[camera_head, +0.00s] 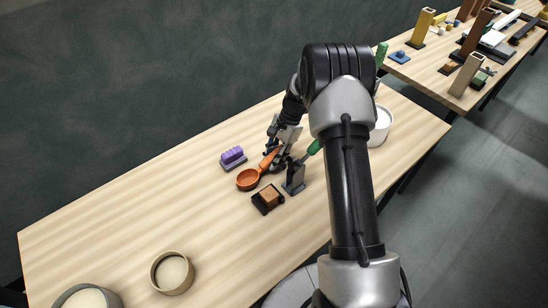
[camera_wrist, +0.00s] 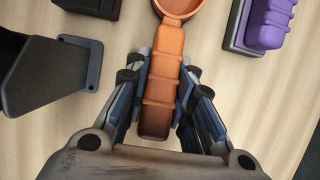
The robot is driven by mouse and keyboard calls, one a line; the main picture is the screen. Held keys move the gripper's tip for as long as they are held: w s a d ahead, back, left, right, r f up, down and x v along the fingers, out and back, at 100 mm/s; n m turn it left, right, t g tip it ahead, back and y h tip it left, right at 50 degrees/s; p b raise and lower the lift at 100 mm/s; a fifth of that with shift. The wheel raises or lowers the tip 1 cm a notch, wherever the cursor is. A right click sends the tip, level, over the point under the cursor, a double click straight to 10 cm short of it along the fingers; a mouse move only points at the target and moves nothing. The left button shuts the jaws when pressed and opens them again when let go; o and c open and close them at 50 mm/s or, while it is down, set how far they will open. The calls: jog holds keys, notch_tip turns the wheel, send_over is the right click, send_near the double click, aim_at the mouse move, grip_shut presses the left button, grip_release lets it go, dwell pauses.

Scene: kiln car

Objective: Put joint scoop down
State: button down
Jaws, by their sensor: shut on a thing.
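The joint scoop is orange, with a round bowl (camera_head: 248,179) and a ribbed handle (camera_wrist: 167,70). My gripper (camera_head: 280,153) is shut on the handle; in the wrist view its two fingers (camera_wrist: 162,88) sit on either side of the handle. The bowl points away from my gripper and is cut off at the top of the wrist view. The scoop is low over the wooden table; I cannot tell whether it touches the top.
A purple-handled block (camera_head: 232,156) lies left of the scoop. A dark grey holder (camera_head: 294,178) stands close on the right, with a green-handled thing (camera_head: 314,147) at it. A brown block on a black base (camera_head: 268,199) is in front. Round tubs (camera_head: 172,272) stand front left. The table's (camera_head: 120,215) left-middle is clear.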

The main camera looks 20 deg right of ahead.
jog(key=c, duration=1.4)
grip_release()
jog(key=p+v, duration=0.4)
jog(key=v, duration=0.8)
jog(key=shift+a+r, duration=0.1)
jog(key=shift+r, duration=0.05)
jog(key=s+a+r+n+t+h, duration=0.1)
jog(key=s+a+r+n, duration=0.2)
jog(key=r, duration=0.4)
jog(key=s+a+r+n+t+h, duration=0.1)
jog(key=s+a+r+n, duration=0.1)
jog(key=s+r, duration=0.4)
jog(key=s+a+r+n+h, duration=0.1)
jog(key=s+a+r+n, duration=0.15)
jog(key=r, duration=0.55)
jog(key=s+a+n+t, duration=0.1)
jog(key=s+n+t, duration=0.1)
jog(key=s, duration=0.8)
jog(key=s+a+r+n+t+h, duration=0.1)
jog(key=s+n, duration=0.4)
jog(key=s, duration=0.5)
jog(key=shift+a+t, duration=0.5)
jog(key=shift+a, duration=0.35)
